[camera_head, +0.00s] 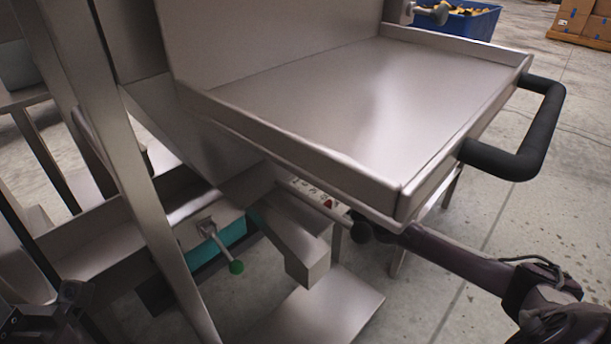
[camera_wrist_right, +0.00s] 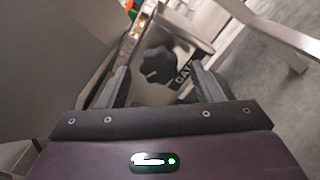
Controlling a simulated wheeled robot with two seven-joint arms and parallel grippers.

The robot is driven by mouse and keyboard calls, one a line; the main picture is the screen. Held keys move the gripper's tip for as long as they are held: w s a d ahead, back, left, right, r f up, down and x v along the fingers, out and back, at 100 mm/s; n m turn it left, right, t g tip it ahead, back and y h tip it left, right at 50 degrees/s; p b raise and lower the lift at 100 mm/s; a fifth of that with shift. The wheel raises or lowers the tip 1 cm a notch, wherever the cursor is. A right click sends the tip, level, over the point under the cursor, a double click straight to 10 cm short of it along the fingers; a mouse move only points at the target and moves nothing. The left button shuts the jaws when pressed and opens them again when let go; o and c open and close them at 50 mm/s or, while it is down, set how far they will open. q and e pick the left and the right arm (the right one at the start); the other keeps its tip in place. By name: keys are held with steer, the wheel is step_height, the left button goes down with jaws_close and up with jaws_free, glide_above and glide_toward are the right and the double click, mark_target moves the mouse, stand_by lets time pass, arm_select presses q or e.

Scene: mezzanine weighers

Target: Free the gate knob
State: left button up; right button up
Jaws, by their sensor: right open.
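The gate knob (camera_wrist_right: 158,65) is a black lobed knob on a metal plate in the right wrist view. Part of a label starting "GA" (camera_wrist_right: 183,75) shows beside it. My right gripper (camera_wrist_right: 162,76) is open, its two fingers on either side of the knob in that view, with the knob beyond them; I see no contact. In the head view my right arm comes in from the right and its end goes under the metal tray (camera_head: 300,145), which hides the gripper. Dark parts of my left arm show at the lower left; its jaws cannot be made out.
The tray has a black handle (camera_head: 525,150) at its right. A green-tipped lever (camera_head: 236,267) is at lower left. A blue bin (camera_head: 470,22) and cartons (camera_head: 585,22) stand behind; the floor at right is clear.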

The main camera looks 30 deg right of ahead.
steer(key=p+v, duration=0.2)
steer(key=v, duration=0.5)
steer(key=shift+s, duration=0.3)
steer(key=shift+d, duration=0.1)
